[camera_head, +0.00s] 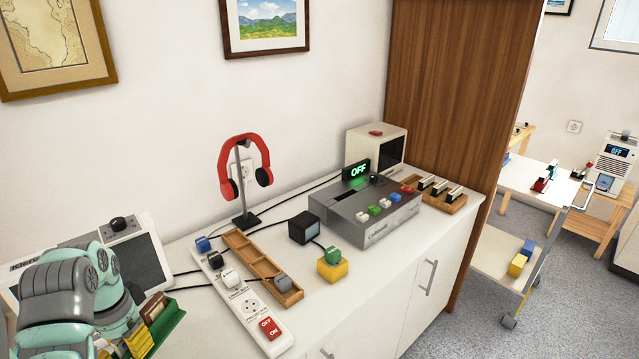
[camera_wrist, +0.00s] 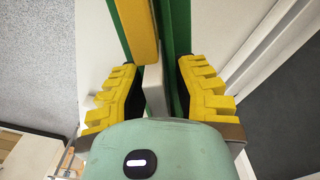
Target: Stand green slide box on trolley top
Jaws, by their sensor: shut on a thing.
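The green slide box (camera_head: 168,328) is at the lower left of the head view, with brown and yellow contents showing in it. In the wrist view, green walls of the slide box (camera_wrist: 178,30) run between my yellow fingers, with a yellow piece between them. My gripper (camera_wrist: 160,88) is shut on the slide box. The trolley top (camera_head: 518,177) is white, at the right beyond the brown panel, and carries several small items. The panel hides part of the trolley.
A white cabinet (camera_head: 340,283) holds a power strip (camera_head: 244,300), wooden tray (camera_head: 262,262), red headphones (camera_head: 243,165) and grey device (camera_head: 365,212). The brown panel (camera_head: 455,90) stands between it and the trolley. The trolley's lower shelf holds blue and yellow blocks (camera_head: 520,258). Grey floor is open at right.

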